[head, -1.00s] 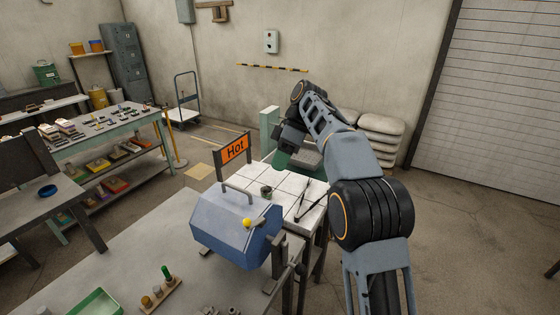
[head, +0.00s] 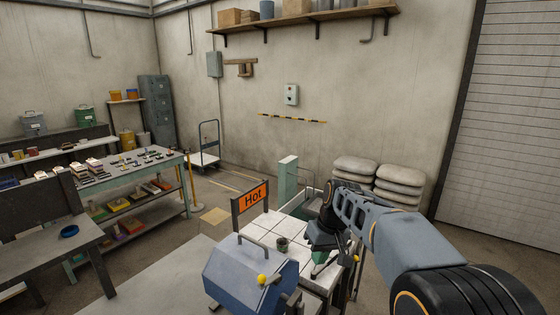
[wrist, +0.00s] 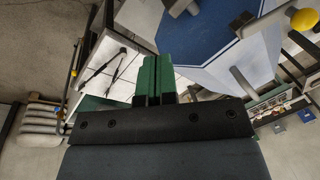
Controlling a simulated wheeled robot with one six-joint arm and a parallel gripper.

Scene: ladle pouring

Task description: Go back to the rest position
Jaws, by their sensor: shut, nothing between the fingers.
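My gripper (head: 320,256) is over the white tiled table in the head view, beside the blue box. In the wrist view its green fingers (wrist: 155,72) are together with nothing between them. The blue box (head: 245,275) with a handle and yellow knob (head: 262,280) stands in front of the tiled table; its blue surface also shows in the wrist view (wrist: 215,25). A small dark cup (head: 282,244) sits on the tiles. Dark tongs (wrist: 104,66) lie on the tiles in the wrist view; my arm largely hides them in the head view.
An orange "Hot" sign (head: 251,196) stands at the tiled table's (head: 270,227) left edge. A green workbench (head: 120,168) with small parts is at left. Stacked pale sacks (head: 398,182) lie behind my arm.

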